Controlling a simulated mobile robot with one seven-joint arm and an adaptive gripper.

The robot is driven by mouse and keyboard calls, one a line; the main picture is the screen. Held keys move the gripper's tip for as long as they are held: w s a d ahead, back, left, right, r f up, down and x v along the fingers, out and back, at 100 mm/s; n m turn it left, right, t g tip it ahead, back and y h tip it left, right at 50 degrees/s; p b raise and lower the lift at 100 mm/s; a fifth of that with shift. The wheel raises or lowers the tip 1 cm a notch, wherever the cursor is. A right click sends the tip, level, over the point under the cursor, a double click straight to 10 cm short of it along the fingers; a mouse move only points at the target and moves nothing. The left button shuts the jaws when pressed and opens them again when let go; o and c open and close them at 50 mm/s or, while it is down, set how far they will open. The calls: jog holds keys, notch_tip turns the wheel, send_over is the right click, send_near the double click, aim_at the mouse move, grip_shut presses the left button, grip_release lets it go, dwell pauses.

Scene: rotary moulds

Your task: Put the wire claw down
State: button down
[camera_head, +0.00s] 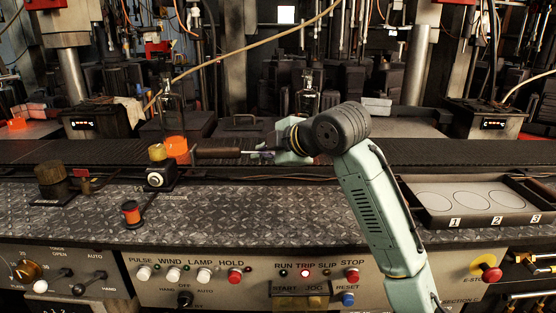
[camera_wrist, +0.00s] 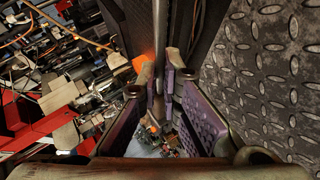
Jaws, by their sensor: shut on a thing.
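The wire claw (camera_head: 217,153) shows in the head view with a dark handle pointing left and a thin rod running into my gripper (camera_head: 264,152). It is held roughly level, over or near the dark conveyor belt; I cannot tell whether it touches the belt. In the wrist view my gripper (camera_wrist: 165,95) has its purple-padded fingers closed around the thin metal rod of the claw (camera_wrist: 161,35). The claw's far end is not clear in either view.
A bottle with a glowing orange base (camera_head: 175,135) stands left of the handle, near a yellow-topped knob. A clear bottle (camera_head: 308,95) stands behind my wrist. A tray (camera_head: 433,212) with three numbered circles is at right. The tread-plate ledge (camera_head: 260,212) is largely clear; buttons line its front.

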jog(key=shift+w+d, duration=0.3)
jog(key=shift+d, duration=0.25)
jog(key=shift+w+d, duration=0.3)
jog(key=shift+d, duration=0.2)
jog(key=f, duration=0.1)
jog(key=f+p, duration=0.1)
jog(key=d+f, duration=0.1)
jog(key=shift+w+f, duration=0.25)
jog(key=shift+f, duration=0.1)
jog(key=shift+a, duration=0.1)
jog(key=shift+f, duration=0.2)
jog(key=c, duration=1.8)
grip_release()
jog(key=shift+r, duration=0.25)
jog(key=b+v, duration=0.1)
jog(key=v, duration=1.1)
jog(key=shift+b, duration=0.3)
